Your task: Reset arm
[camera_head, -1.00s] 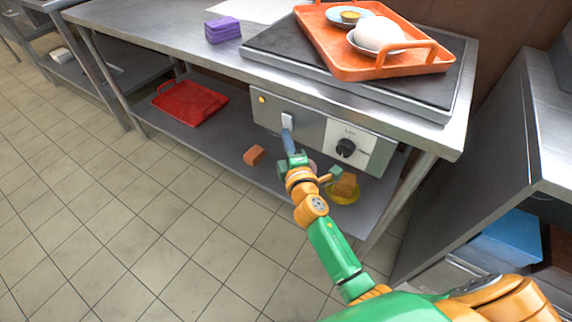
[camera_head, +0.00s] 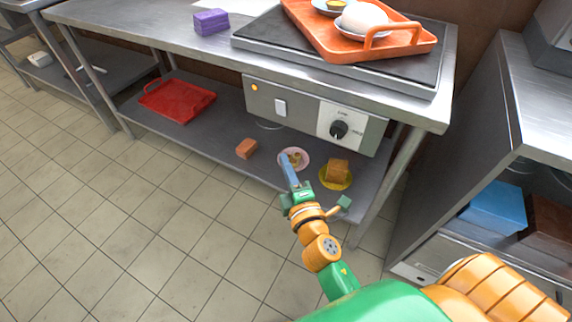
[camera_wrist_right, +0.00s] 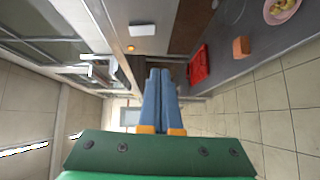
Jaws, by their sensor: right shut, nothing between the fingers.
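My right gripper (camera_head: 289,172) is shut and empty. In the head view its blue fingers point up toward the lower shelf, and they overlap the edge of a pink plate (camera_head: 296,157) with food on it. The wrist view shows the two blue fingers (camera_wrist_right: 160,95) pressed together with nothing between them. A control panel (camera_head: 312,117) with a white switch (camera_head: 280,107), a black knob (camera_head: 339,129) and an orange light sits under the griddle, above and apart from the gripper. My left gripper is not in view.
An orange tray (camera_head: 345,58) with dishes stands on the griddle, and a purple block (camera_head: 211,22) lies on the counter. The lower shelf (camera_head: 220,124) bears a red tray (camera_head: 176,101), an orange-brown block (camera_head: 246,148) and a yellow plate (camera_head: 333,184). Tiled floor is free at left.

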